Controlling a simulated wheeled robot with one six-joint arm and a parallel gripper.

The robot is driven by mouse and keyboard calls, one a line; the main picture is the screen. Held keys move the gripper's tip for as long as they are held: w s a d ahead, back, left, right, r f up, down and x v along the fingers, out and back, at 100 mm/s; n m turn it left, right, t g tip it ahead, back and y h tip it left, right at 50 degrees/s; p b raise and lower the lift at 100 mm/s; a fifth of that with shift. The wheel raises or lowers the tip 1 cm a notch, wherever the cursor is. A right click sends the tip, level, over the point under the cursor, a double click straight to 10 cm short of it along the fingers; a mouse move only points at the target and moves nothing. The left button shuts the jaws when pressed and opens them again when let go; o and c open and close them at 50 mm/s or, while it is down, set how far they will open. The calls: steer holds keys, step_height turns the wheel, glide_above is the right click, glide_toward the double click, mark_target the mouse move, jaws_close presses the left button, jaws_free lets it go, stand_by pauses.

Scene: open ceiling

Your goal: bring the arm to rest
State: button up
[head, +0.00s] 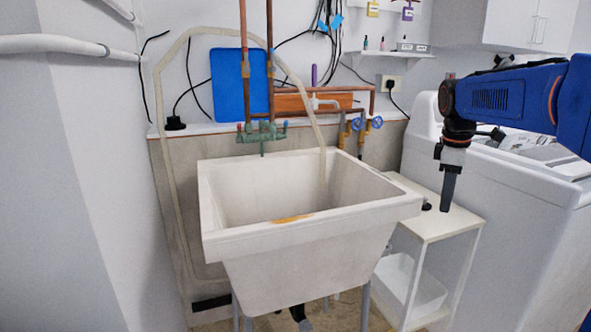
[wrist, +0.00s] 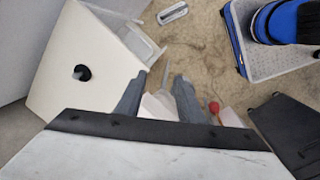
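My arm (head: 510,97) reaches in from the right in the head view, in front of the white washing machine. My gripper (head: 450,210) points down beside the small white shelf stand (head: 455,224), in front of the machine. In the wrist view the two dark fingers of my gripper (wrist: 161,78) stand apart with nothing gripped between them. Pale objects show behind and below the fingers, too cut off to name.
A white sink (head: 312,235) stands at the centre. The washing machine (head: 520,205) fills the right side. A black object (wrist: 81,72) sits on the stand.

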steer(key=s+a+f+m+t, duration=0.1)
steer(key=s+a+f+m, duration=0.2)
steer(key=s, duration=0.6)
steer(key=s+a+f+m+t, duration=0.1)
steer(key=s+a+f+m, duration=0.2)
steer(key=s+f, duration=0.4)
steer(key=s+a+f+m+t+y, duration=0.1)
steer(key=s+a+f+m, duration=0.3)
steer(key=s, duration=0.9)
steer(key=shift+f+m+t, duration=0.3)
steer(key=shift+f+m, duration=0.2)
steer(key=shift+f, duration=0.45)
